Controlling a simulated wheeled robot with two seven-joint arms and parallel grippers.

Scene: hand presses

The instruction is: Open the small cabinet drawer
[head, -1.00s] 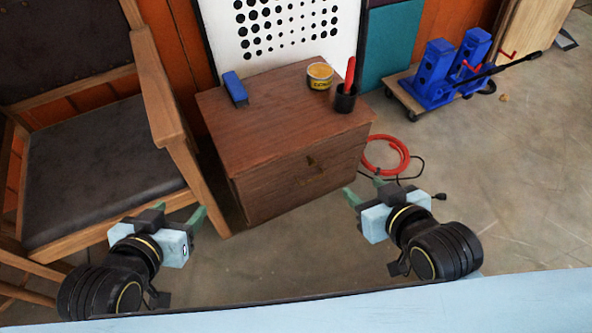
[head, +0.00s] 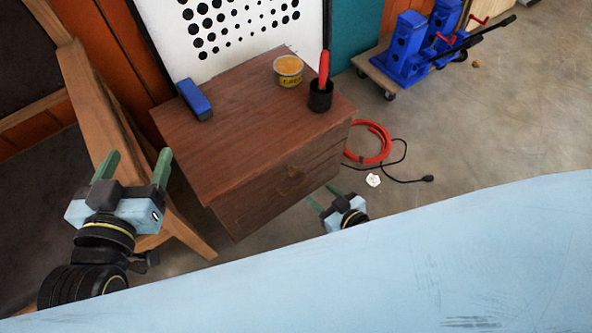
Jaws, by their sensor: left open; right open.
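The small wooden cabinet (head: 235,120) stands in the middle of the head view, its brown top facing me. Its drawer front (head: 262,203) faces the lower right and looks closed, with a brass-coloured handle (head: 292,182) on it. My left gripper (head: 134,160) is open and empty, left of the cabinet beside the chair's wooden arm. My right gripper (head: 323,200) is open and empty, just below and right of the handle, apart from it as far as I can tell. My own light blue body hides most of the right arm.
A wooden chair (head: 100,110) stands close on the left.

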